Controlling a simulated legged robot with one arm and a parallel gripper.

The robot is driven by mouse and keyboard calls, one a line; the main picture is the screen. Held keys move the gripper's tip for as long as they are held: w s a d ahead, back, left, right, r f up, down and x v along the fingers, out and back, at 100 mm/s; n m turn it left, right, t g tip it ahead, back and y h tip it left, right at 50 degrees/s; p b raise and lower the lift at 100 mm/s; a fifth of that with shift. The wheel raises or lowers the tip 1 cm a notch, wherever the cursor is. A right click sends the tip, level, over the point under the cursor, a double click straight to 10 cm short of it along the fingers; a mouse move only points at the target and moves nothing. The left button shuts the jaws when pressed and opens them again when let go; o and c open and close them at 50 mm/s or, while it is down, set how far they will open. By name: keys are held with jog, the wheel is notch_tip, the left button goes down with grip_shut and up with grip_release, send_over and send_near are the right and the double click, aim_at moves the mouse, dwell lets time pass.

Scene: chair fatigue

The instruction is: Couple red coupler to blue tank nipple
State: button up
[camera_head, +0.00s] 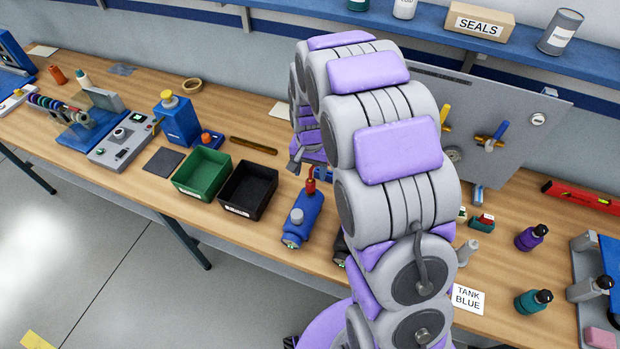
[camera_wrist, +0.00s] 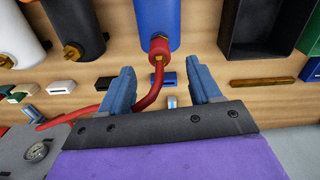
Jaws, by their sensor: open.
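The blue tank (camera_head: 302,219) lies on the bench, and its end also shows at the top of the wrist view (camera_wrist: 157,18). The red coupler (camera_wrist: 159,46) is at that end, in line with the tank and apparently against it. It hides the tank nipple, so I cannot tell whether it is locked. A brass-coloured part and a red hose (camera_wrist: 148,98) run from the coupler toward my gripper, then left. My gripper (camera_wrist: 162,83) is open. Its two blue-grey fingers stand on either side of the hose, with gaps. In the head view my arm hides most of it.
A black tank with a brass nipple (camera_wrist: 78,35) lies left of the blue tank. A black bin (camera_head: 248,190) and a green bin (camera_head: 202,173) stand left of it in the head view. The panel (camera_head: 515,115) with valves and a gauge stands behind my arm.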

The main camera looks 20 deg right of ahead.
aim_at(310, 178)
notch_tip(310, 178, up, 11)
dwell(0.3)
jog(key=shift+r, duration=0.1)
dwell(0.4)
jog(key=s+f+n+g+b, duration=0.1)
jog(key=s+f+n+b, duration=0.2)
jog(key=s, duration=3.1)
jog(key=n+b, duration=0.3)
jog(key=b, duration=0.2)
jog(key=shift+f+g, duration=0.15)
jog(key=shift+g, duration=0.25)
